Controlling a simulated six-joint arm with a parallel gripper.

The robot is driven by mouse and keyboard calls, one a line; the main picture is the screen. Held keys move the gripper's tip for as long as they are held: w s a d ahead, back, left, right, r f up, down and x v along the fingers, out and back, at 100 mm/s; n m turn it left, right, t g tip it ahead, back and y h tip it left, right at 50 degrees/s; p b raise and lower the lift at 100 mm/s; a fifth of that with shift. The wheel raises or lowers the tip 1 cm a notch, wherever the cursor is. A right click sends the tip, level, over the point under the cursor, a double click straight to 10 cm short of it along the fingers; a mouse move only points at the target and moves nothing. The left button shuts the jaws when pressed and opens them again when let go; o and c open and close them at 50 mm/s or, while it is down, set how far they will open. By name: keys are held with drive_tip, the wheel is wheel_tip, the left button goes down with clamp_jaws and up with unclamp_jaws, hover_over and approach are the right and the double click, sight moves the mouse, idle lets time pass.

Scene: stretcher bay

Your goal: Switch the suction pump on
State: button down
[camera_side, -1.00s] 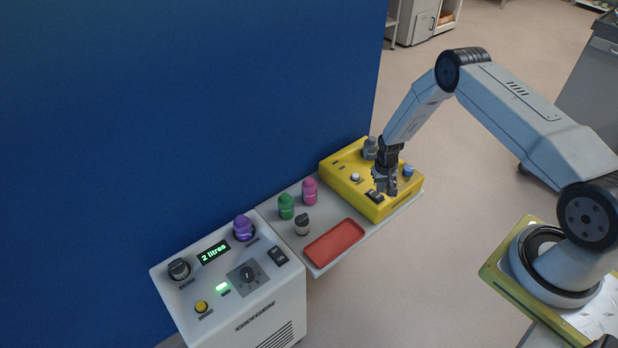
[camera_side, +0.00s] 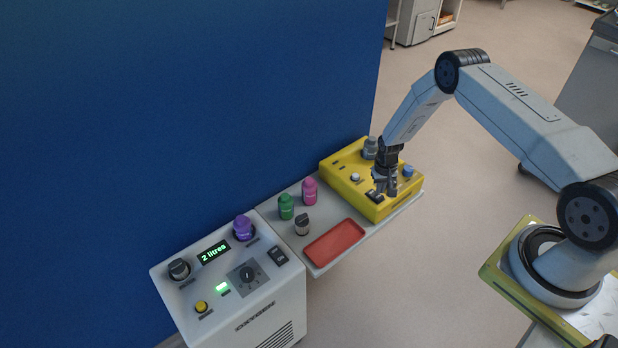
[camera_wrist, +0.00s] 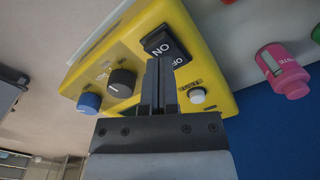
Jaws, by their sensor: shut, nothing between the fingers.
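The suction pump is the yellow box (camera_side: 343,187) at the far end of the shelf; it also fills the middle of the wrist view (camera_wrist: 205,55). Its black rocker switch (camera_wrist: 157,37), marked ON and OFF, is on the top face and shows in the side view (camera_side: 373,197) by the fingertips. My gripper (camera_side: 380,192) is shut and empty, pointing down at the switch. In the wrist view its fingertips (camera_wrist: 160,62) overlap the switch's near part, by the OFF marking. I cannot tell whether they touch it, or which side is pressed down.
A white button (camera_wrist: 197,96), a black knob (camera_wrist: 121,82) and a blue knob (camera_wrist: 89,103) sit near the switch. Pink (camera_side: 310,192), green (camera_side: 286,207) and dark-topped (camera_side: 302,225) bottles and a red tray (camera_side: 334,244) share the shelf. A white oxygen unit (camera_side: 222,312) stands at left.

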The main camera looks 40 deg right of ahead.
sight(379, 196)
drive_tip(key=shift+f, duration=1.1)
idle(1.0)
drive_tip(key=shift+r, duration=3.5)
